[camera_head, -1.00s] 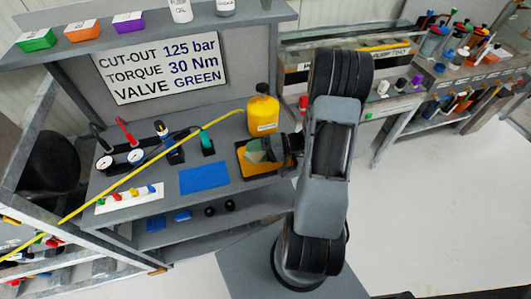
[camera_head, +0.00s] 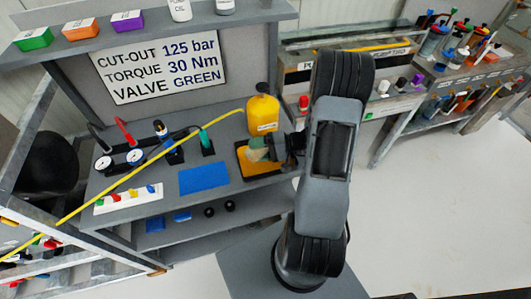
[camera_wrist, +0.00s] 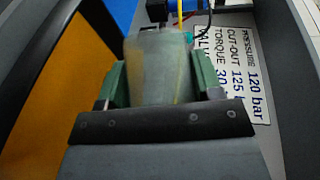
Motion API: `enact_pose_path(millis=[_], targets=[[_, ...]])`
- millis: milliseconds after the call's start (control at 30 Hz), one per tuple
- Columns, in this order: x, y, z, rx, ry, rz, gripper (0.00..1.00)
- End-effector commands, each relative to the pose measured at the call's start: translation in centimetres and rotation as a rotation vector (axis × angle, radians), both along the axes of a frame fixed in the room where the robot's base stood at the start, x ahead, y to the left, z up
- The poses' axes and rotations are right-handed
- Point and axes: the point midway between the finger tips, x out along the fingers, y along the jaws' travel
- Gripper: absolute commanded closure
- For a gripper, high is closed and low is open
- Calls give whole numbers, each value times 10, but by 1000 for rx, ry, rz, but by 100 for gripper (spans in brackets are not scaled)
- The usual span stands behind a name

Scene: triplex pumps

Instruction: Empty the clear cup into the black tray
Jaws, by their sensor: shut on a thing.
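My gripper (camera_head: 278,149) is shut on the clear cup (camera_head: 259,155). In the wrist view the cup (camera_wrist: 155,70) is a translucent grey shape between two green finger pads (camera_wrist: 160,85); it looks tilted, and its contents cannot be made out. The black tray (camera_head: 265,171), dark-rimmed with an orange-yellow inside, lies on the bench below and around the cup in the head view. The tray's orange-yellow inside (camera_wrist: 50,85) fills the left of the wrist view. The cup and gripper hide part of the tray.
A yellow bottle (camera_head: 262,112) stands right behind the tray. A blue mat (camera_head: 204,177) lies to its left, with gauges (camera_head: 134,156) and a yellow hose (camera_head: 150,160) farther left. A sign (camera_head: 158,65) stands at the back. The bench's front edge is close.

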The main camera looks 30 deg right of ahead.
Motion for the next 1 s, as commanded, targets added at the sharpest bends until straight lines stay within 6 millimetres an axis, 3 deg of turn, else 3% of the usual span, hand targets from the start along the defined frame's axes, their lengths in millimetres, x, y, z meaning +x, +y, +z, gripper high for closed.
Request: enact_pose_path(millis=[1000], targets=[[1, 0, 3, 105, 44, 6, 64]])
